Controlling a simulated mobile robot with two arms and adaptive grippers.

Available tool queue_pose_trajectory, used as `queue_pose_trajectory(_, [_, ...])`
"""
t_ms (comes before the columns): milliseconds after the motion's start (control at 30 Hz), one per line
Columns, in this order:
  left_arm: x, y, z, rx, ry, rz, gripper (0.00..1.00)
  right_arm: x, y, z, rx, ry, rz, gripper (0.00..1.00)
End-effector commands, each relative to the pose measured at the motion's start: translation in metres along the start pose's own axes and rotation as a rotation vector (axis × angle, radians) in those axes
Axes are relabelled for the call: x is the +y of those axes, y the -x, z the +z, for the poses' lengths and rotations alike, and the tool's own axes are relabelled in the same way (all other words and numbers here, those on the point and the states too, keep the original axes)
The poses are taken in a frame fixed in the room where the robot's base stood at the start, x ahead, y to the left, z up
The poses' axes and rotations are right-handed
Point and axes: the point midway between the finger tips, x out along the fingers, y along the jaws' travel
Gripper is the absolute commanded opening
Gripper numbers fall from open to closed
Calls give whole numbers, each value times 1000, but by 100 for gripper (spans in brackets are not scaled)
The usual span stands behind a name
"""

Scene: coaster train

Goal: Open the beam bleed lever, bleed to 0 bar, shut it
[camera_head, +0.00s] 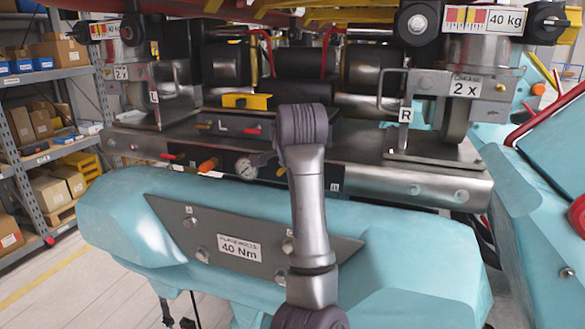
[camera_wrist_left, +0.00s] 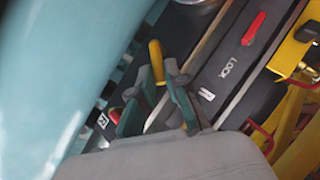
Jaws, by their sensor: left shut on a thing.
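In the left wrist view, my left gripper (camera_wrist_left: 160,100) has its two teal-padded fingers around a yellow lever handle (camera_wrist_left: 156,62), shut on it. The handle's end sticks out past the fingertips; its base is hidden. I cannot read a name on this lever. A round white pressure gauge (camera_head: 246,168) sits on the dark panel left of the arm. Its reading is too small to tell. My right gripper is in neither view.
An orange knob (camera_head: 208,165) sits left of the gauge. A red lever (camera_wrist_left: 254,28) marked LOCK lies on the grey bar above. The turquoise body with a "40 Nm" plate (camera_head: 238,248) fills the front. A shelf (camera_head: 45,75) with boxes stands at left.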

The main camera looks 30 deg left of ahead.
Motion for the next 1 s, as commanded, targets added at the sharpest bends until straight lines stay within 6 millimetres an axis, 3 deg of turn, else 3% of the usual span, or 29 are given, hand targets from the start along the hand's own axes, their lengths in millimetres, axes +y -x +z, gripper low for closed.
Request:
queue_pose_trajectory(600, [-24, -4, 10, 102, 376, 378, 0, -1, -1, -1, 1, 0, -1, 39])
queue_pose_trajectory(1000, [-28, -7, 15, 132, 493, 495, 0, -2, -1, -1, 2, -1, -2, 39])
